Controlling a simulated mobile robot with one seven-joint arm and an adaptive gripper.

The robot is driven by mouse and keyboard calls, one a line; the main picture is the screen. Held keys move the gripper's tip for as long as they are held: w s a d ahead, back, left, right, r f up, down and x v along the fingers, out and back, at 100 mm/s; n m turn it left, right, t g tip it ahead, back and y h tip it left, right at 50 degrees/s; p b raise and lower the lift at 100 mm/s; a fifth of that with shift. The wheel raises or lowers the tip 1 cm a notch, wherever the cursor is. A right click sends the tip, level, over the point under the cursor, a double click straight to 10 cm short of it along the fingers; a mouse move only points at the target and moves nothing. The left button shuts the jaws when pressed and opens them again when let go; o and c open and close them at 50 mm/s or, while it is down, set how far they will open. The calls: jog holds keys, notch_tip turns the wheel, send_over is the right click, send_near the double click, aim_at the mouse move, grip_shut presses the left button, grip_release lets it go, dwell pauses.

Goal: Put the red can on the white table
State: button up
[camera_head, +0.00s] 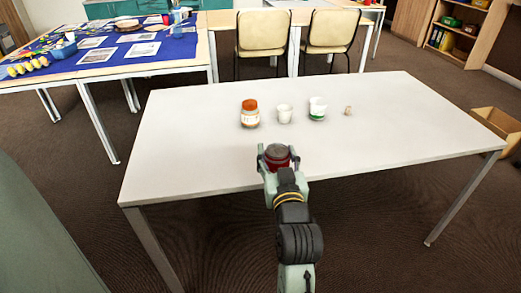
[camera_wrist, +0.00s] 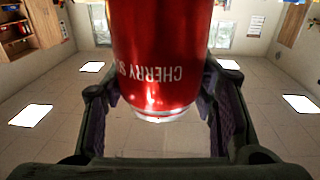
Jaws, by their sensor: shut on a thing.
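The red can (camera_wrist: 160,60) is between my gripper's fingers in the wrist view, and part of the word "CHERRY" shows upside down on it. In the head view the red can (camera_head: 277,155) is at the tip of my gripper (camera_head: 277,160), over the near edge of the white table (camera_head: 200,135). My gripper is shut on the can, with one finger on each side. I cannot tell whether the can touches the tabletop.
A jar with an orange lid (camera_head: 250,113), a white cup (camera_head: 284,114), a white and green cup (camera_head: 317,109) and a small tan object (camera_head: 348,111) stand in a row beyond the can. The tabletop's left and right parts are clear. Two chairs (camera_head: 262,33) stand behind.

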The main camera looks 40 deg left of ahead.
jog(key=b, duration=0.2)
jog(key=shift+w+a+f+b, duration=0.25)
jog(key=shift+a+f+b, duration=0.05)
jog(key=shift+a+f, duration=0.05)
jog(key=shift+w+a+f+p, duration=0.8)
jog(key=shift+w+a, duration=0.5)
jog(key=shift+a, duration=0.5)
jog(key=shift+w+a+f+p, duration=0.55)
jog(key=shift+w+a+p, duration=0.6)
jog(key=shift+a, duration=0.6)
jog(key=shift+w+a+f+p, duration=0.75)
jog(key=shift+w+a, duration=0.7)
jog(key=shift+a, duration=0.35)
jog(key=shift+f, duration=0.2)
jog(key=o, duration=0.8)
jog(key=shift+c, duration=0.2)
jog(key=shift+r, duration=0.1)
